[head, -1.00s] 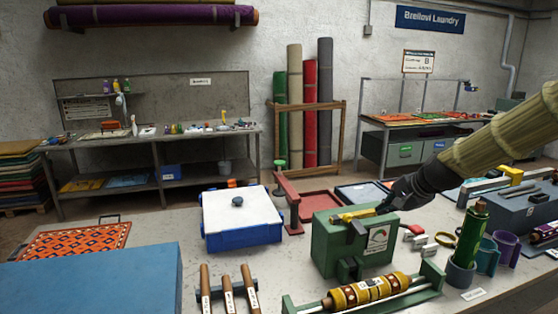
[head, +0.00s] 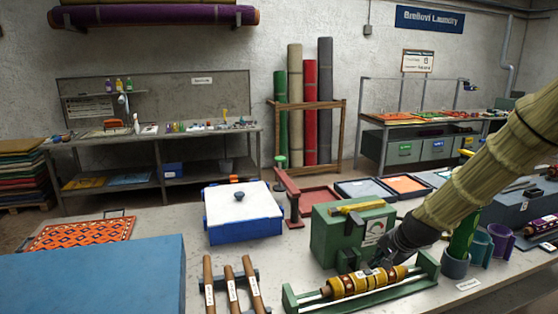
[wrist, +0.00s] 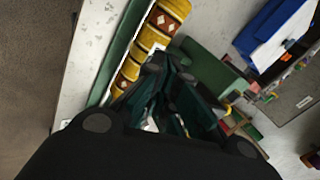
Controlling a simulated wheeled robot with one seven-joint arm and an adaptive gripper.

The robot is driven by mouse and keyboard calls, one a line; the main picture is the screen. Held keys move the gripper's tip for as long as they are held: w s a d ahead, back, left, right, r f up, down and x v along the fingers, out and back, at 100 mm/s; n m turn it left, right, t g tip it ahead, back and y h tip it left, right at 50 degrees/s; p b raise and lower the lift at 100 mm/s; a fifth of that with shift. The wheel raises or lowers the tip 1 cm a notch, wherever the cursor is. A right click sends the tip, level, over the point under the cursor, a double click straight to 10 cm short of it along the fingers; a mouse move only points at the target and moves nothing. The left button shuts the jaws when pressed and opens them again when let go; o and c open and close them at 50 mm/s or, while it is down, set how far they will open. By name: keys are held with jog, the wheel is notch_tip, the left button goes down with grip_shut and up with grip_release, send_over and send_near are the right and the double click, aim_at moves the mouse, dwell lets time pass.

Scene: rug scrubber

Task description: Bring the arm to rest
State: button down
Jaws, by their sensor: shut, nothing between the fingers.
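My arm, in a ribbed olive sleeve, reaches in from the right in the head view. My dark gripper (head: 376,268) points down and left, just in front of the green box with a gauge (head: 328,236). Its fingers are shut and empty. They are close to the yellow patterned roller (head: 346,287), which lies in a green cradle (head: 427,287). In the wrist view the closed fingertips (wrist: 157,62) are beside the roller (wrist: 166,20); I cannot tell whether they touch it. A yellow piece (head: 362,206) lies on top of the green box.
A blue box with a white lid (head: 243,208) and three brown-handled rods (head: 231,285) are to the left. A green bottle (head: 463,238) and cups (head: 501,240) stand close to the arm's right. A large blue block (head: 90,276) fills the front left.

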jog(key=s+a+f+n+g+h+b, duration=0.1)
jog(key=s+a+f+n+g, duration=0.1)
jog(key=s+f, duration=0.9)
jog(key=s+a+f+n+g+b, duration=0.1)
jog(key=s+f+n, duration=0.2)
jog(key=s+f, duration=0.8)
jog(key=s+a+f+n+g, duration=0.1)
jog(key=s+f+n, duration=0.2)
jog(key=s+f, duration=0.5)
jog(key=s+a+f+n+g+h+b, duration=0.1)
jog(key=s+a+f+n+g, duration=0.1)
jog(key=s+f, duration=0.7)
jog(key=s+n, duration=0.1)
jog(key=s, duration=0.5)
jog(key=shift+f, duration=0.2)
